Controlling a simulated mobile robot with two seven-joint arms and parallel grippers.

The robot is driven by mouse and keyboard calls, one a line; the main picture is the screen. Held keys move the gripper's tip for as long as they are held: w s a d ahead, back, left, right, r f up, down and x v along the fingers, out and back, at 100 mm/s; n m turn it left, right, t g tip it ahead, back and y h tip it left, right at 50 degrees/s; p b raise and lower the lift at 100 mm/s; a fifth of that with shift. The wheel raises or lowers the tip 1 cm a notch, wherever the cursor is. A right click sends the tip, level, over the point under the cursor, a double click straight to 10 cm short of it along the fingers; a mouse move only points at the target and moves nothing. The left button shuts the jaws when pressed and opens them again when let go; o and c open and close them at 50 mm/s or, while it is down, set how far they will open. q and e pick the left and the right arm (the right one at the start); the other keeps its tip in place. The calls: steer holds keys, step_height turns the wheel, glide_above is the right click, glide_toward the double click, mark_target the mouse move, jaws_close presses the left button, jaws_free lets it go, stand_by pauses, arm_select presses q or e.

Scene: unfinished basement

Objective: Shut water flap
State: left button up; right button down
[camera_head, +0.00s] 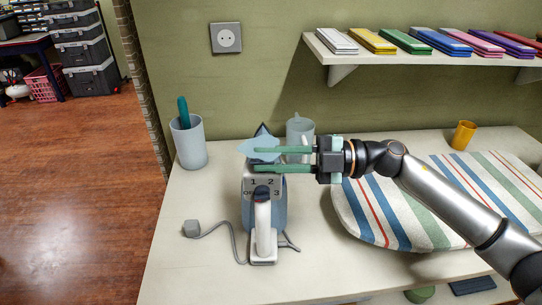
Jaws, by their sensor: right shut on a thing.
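The iron (263,215) stands on the pale worktop with a dial marked off, 1, 2 and 3 below its top. A light blue water flap (262,147) sticks out at its upper end, apparently raised. My right gripper (259,159) comes in from the right at this upper end. Its two green fingers lie one above the other, shut on the iron's upper part close to the flap. The upper finger meets the flap; which exact part is pinched is hard to tell. My left gripper is not in view.
A blue-grey cup (190,145) with a teal item stands at left, another cup (299,130) behind the iron. A striped ironing board (400,215) lies at right, beneath my right arm. A wall shelf (420,62) hangs above. The iron's cord (222,229) lies at front left.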

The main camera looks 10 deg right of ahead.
steer(key=c, duration=1)
jaws_free()
steer(key=shift+o, duration=0.6)
